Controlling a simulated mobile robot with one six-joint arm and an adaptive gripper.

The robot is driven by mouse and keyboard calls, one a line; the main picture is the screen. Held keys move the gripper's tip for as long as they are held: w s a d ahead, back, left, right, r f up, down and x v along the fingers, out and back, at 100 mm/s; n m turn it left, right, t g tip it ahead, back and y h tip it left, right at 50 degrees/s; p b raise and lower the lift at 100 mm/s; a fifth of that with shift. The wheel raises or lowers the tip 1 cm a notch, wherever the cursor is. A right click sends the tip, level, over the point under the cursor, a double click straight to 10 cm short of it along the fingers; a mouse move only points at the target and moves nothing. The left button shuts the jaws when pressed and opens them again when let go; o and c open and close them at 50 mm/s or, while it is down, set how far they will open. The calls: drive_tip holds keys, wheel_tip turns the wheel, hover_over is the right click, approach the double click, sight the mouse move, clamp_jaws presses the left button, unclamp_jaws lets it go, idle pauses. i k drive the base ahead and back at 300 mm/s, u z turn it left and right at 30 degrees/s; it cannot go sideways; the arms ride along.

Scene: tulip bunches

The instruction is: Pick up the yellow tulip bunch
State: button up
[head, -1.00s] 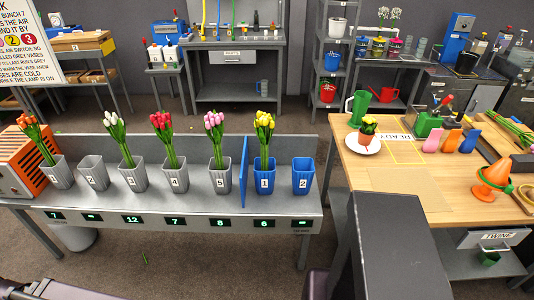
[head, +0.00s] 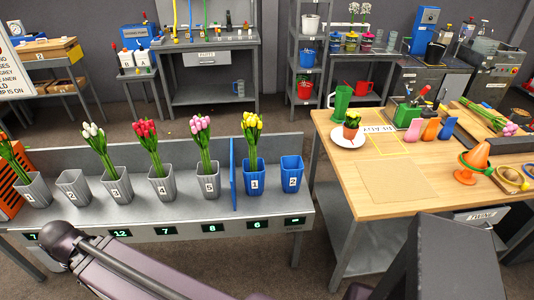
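The yellow tulip bunch (head: 252,127) stands upright in a blue vase (head: 254,180) labelled 1, on the grey bench (head: 140,218). Its yellow heads rise well above the vase rim; the lower stems are hidden inside the vase. A second blue vase (head: 290,172), labelled 2, stands just to its right and shows no flowers. My gripper is not in view; only dark links of my arm show along the bottom of the picture.
Left of a blue divider (head: 232,173) stand grey vases with pink (head: 203,140), red (head: 146,140), white (head: 96,143) and orange tulips; one grey vase (head: 74,187) is empty.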

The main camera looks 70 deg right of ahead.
sight(251, 121)
drive_tip(key=z, duration=1.1)
drive_tip(key=i, duration=0.55)
drive_tip(key=u, duration=0.05)
drive_tip(key=k, duration=0.6)
drive_tip(key=u, duration=0.05)
